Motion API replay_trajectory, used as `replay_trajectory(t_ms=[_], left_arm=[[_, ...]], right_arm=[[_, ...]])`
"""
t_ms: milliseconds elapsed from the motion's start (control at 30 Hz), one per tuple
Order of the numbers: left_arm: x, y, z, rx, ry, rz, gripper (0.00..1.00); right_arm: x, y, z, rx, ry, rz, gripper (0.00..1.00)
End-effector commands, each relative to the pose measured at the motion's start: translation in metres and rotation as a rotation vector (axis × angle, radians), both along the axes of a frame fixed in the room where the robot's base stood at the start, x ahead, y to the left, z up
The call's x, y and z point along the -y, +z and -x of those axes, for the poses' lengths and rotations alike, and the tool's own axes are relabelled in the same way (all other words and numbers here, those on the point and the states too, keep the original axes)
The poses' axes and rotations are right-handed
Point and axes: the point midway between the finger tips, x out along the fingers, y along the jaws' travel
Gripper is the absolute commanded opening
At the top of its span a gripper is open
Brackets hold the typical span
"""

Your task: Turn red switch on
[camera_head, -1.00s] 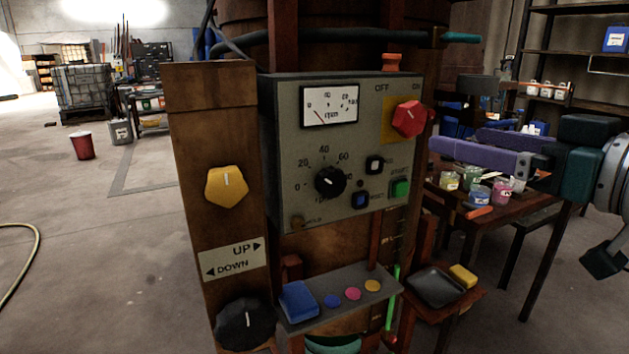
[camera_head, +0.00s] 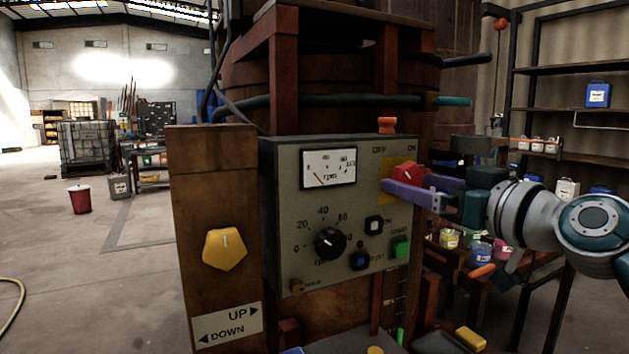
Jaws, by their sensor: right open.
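The red switch (camera_head: 405,172) sits at the top right of the grey control panel (camera_head: 286,220), below the OFF and ON labels, on a yellow plate (camera_head: 387,169). Its lower part is hidden behind a purple finger of my right gripper (camera_head: 432,187). The gripper comes in from the right with its fingers apart, one in front of the switch's lower part and the other further right. I cannot tell whether either finger touches the switch. The switch's pointer position is not clear. My left gripper is not in view.
The panel also has an rpm gauge (camera_head: 329,168), a black dial (camera_head: 329,241) and a green start button (camera_head: 401,246). A yellow knob (camera_head: 225,248) is on the wooden post at left. A table with paint jars (camera_head: 480,252) stands behind my right arm.

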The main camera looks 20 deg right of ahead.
Motion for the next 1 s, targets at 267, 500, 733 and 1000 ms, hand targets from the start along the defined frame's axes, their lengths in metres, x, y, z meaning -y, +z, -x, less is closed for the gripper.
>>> replay_trajectory(t_ms=[267,500,733,1000], left_arm=[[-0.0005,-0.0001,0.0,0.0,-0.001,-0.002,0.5],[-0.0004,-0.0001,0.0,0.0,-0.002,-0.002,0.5],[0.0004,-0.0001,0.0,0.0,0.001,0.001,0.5],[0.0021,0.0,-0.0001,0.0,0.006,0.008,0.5]], right_arm=[[-0.0005,0.0,-0.0021,0.0,0.001,0.0,0.92],[-0.0003,0.0001,-0.0019,0.0,0.0,-0.001,0.67],[-0.0003,0.0001,-0.0018,0.0,0.0,-0.001,0.41],[-0.0002,0.0001,-0.0018,0.0,0.0,-0.001,0.11]])
